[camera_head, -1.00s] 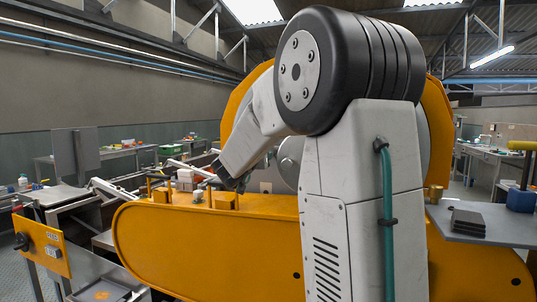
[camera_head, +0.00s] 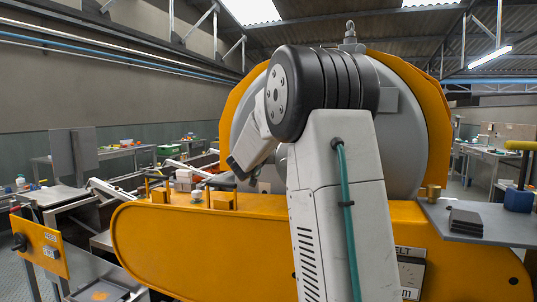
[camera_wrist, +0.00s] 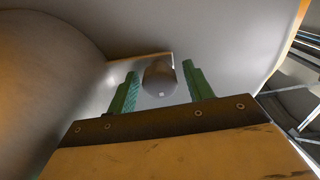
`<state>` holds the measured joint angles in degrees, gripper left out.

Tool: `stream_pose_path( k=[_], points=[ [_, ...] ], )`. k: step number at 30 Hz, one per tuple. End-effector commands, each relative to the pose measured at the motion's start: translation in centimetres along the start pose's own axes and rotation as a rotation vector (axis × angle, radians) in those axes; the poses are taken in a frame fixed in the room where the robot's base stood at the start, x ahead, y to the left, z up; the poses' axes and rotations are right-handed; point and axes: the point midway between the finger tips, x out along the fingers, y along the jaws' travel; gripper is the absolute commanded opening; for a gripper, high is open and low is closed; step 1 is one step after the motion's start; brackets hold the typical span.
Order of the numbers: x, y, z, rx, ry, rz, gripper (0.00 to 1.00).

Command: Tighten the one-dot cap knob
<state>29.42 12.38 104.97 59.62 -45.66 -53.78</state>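In the wrist view, a rounded grey-brown cap knob (camera_wrist: 158,80) with one small pale mark on its face sits near a light grey metal surface (camera_wrist: 220,35). My gripper (camera_wrist: 161,80) has two green fingers, one on each side of the knob, with visible gaps between them and it. The gripper is open and empty. Whether the fingertips reach alongside the knob or stop short of it is hard to tell. In the head view, my arm hides the knob and the gripper's fingers.
A large grey drum (camera_head: 408,145) with a yellow rim stands behind my arm, above a yellow housing (camera_head: 165,245). Small fittings (camera_head: 222,200) stand on the housing's top. A side shelf (camera_head: 480,226) at right holds dark plates (camera_head: 466,223) and a brass piece (camera_head: 433,193).

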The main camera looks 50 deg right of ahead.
Motion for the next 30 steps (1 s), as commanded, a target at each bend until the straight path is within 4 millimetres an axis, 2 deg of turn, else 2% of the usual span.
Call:
stream_pose_path(
  k=[1, 3, 4, 17, 30],
  points=[
    [-0.02, 0.00, 0.00, 0.000, 0.000, 0.000, 0.36],
    [-0.02, -0.01, 0.00, 0.000, 0.000, 0.000, 0.17],
    [-0.02, -0.01, 0.00, 0.000, 0.000, 0.000, 0.11],
    [-0.04, -0.02, 0.00, 0.067, 0.000, -0.001, 0.11],
    [-0.06, -0.01, 0.02, 0.422, -0.001, -0.001, 0.11]
  ],
)
